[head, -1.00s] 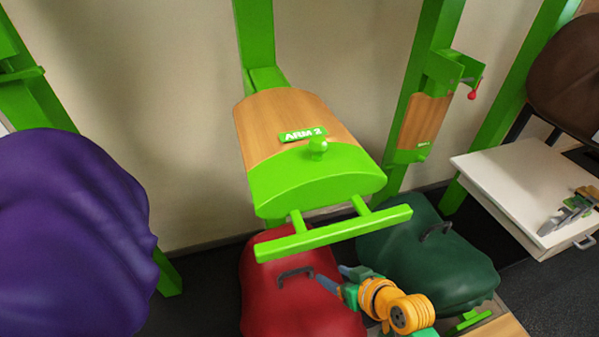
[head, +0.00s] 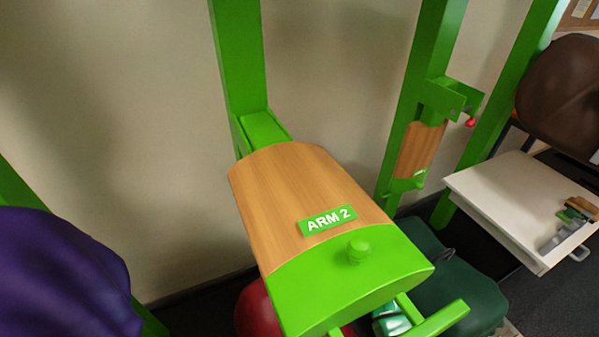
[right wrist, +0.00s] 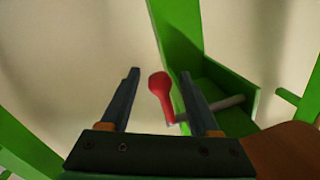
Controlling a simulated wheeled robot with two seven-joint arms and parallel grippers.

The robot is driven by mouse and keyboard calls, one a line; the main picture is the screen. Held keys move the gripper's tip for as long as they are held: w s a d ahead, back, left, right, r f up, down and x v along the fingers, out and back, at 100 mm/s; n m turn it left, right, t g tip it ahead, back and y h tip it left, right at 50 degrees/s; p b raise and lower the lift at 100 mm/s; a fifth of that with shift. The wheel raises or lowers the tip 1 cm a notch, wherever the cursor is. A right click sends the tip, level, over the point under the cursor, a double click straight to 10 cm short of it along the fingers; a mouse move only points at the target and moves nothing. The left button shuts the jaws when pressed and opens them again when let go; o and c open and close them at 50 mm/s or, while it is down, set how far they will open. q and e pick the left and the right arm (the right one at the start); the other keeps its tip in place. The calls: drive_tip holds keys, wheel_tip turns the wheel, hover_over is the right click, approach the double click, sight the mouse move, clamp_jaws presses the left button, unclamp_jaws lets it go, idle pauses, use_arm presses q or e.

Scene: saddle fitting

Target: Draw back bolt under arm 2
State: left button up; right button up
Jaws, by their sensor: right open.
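Arm 2 (head: 305,190) is a wood-topped green bracket arm with an "ARM 2" label and a green knob, standing out level from its post. From above, it hides its underside and my right gripper. In the right wrist view, a bolt with a red knob handle (right wrist: 160,86) and a grey rod (right wrist: 215,108) runs into a green bracket (right wrist: 238,90). My right gripper (right wrist: 159,72) is open, with the red handle showing between its two fingers. I cannot tell whether they touch it. My left gripper is not in view.
A red saddle (head: 256,309) and a dark green saddle (head: 452,285) sit below arm 2. A purple saddle (head: 60,275) is at left. A folded arm with a red knob (head: 470,122) is at right, near a white table (head: 510,195) and brown saddle (head: 565,90).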

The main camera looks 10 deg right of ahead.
drive_tip(key=shift+w+a+f, duration=0.1)
drive_tip(key=shift+w+f, duration=0.05)
drive_tip(key=shift+w, duration=0.2)
drive_tip(key=shift+s, duration=0.25)
drive_tip(key=c, duration=0.3)
drive_tip(key=shift+r, duration=0.2)
clamp_jaws()
idle(0.4)
